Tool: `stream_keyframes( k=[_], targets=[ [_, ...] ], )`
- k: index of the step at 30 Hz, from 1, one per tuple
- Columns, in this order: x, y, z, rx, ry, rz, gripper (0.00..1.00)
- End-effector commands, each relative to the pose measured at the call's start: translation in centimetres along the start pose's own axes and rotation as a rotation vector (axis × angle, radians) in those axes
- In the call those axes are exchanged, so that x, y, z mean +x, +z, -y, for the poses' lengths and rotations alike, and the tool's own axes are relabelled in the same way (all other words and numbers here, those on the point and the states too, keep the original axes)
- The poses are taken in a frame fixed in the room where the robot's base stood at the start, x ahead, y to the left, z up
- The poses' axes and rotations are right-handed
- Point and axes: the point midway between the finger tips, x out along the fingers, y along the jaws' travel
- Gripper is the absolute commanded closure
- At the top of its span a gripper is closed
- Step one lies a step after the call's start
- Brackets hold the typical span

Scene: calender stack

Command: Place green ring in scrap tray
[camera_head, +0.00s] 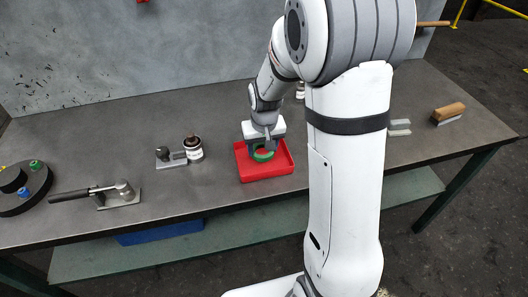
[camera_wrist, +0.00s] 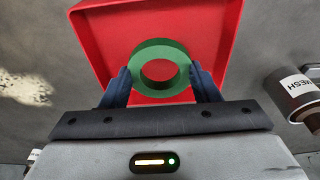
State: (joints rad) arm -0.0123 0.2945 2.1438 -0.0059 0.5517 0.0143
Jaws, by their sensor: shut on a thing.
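The green ring (camera_wrist: 160,47) is held between the two dark fingers of my gripper (camera_wrist: 160,85) in the wrist view. In the head view the green ring (camera_head: 263,155) shows over the red scrap tray (camera_head: 267,175). The red tray also fills much of the top of the wrist view (camera_wrist: 100,35), behind the ring. My gripper (camera_head: 264,147) is shut on the ring, above or within the tray. I cannot tell whether the ring touches the tray floor.
Left of the tray stand a labelled canister (camera_head: 194,149) and a small grey block (camera_head: 170,157). Further left are a handled tool on a plate (camera_head: 119,194) and a dark round stand (camera_head: 25,190). A wooden-backed brush (camera_head: 448,112) lies at the right. The table front is clear.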

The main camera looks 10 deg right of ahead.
Motion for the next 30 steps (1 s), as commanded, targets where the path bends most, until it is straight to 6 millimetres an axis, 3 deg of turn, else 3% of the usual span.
stream_keyframes(
  k=[6,17,18,25,30],
  targets=[
    [2.7,0.5,0.0,0.001,0.000,0.004,0.66],
    [3.1,0.5,-0.1,0.001,0.000,0.001,0.66],
    [3.1,0.5,-0.1,0.001,0.000,0.001,0.43],
    [3.0,0.5,-0.1,0.002,0.000,0.001,0.24],
    [3.0,0.5,-0.1,0.002,0.000,0.001,0.22]
  ],
)
